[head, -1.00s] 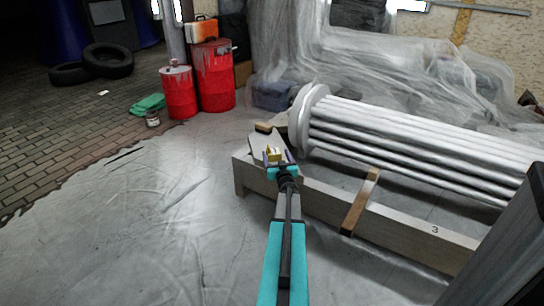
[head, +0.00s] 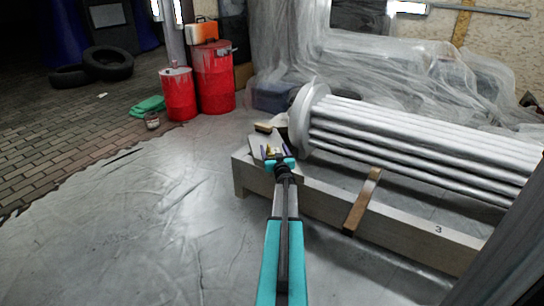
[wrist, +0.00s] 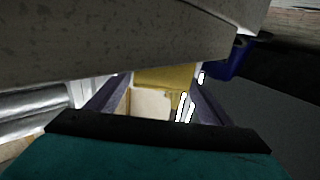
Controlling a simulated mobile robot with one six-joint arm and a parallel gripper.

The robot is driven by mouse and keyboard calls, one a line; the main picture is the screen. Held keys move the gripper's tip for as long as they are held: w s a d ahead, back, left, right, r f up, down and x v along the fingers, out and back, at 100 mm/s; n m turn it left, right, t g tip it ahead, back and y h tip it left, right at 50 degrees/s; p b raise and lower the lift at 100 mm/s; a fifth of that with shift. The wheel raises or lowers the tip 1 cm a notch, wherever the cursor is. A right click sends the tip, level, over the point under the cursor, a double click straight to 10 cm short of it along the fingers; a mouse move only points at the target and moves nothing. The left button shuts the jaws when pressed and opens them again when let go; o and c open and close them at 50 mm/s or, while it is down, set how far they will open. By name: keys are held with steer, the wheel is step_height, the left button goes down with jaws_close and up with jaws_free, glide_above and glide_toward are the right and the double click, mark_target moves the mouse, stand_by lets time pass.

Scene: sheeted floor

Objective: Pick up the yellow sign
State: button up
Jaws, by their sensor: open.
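The yellow sign (head: 269,150) is small in the head view, at the near left end of the pale beam, right at my gripper's tips and partly hidden. In the wrist view the yellow sign (wrist: 165,77) shows between the two dark purple fingers, with a pale panel and black-and-white marks below it. My gripper (head: 273,153) is open, with a finger on each side of the sign. The fingers also show in the wrist view (wrist: 153,92). I cannot tell whether either finger touches the sign.
A pale beam (head: 415,228) carries a bundle of white tubes (head: 420,135) to the right. A wooden strip (head: 362,200) crosses the beams. A brush-like block (head: 263,127) lies behind my gripper. Red drums (head: 213,77) stand behind left. The sheeted floor at left is clear.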

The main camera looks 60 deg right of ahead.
mark_target(274, 151)
steer(key=c, duration=1.2)
steer(key=shift+r, duration=0.1)
steer(key=shift+r+p, duration=1.45)
steer(key=shift+r, duration=0.3)
steer(key=s+a+r+p, duration=0.1)
steer(key=s+a+p, duration=0.3)
steer(key=a, duration=1.1)
steer(key=shift+s+r, duration=0.15)
steer(key=shift+s, duration=0.45)
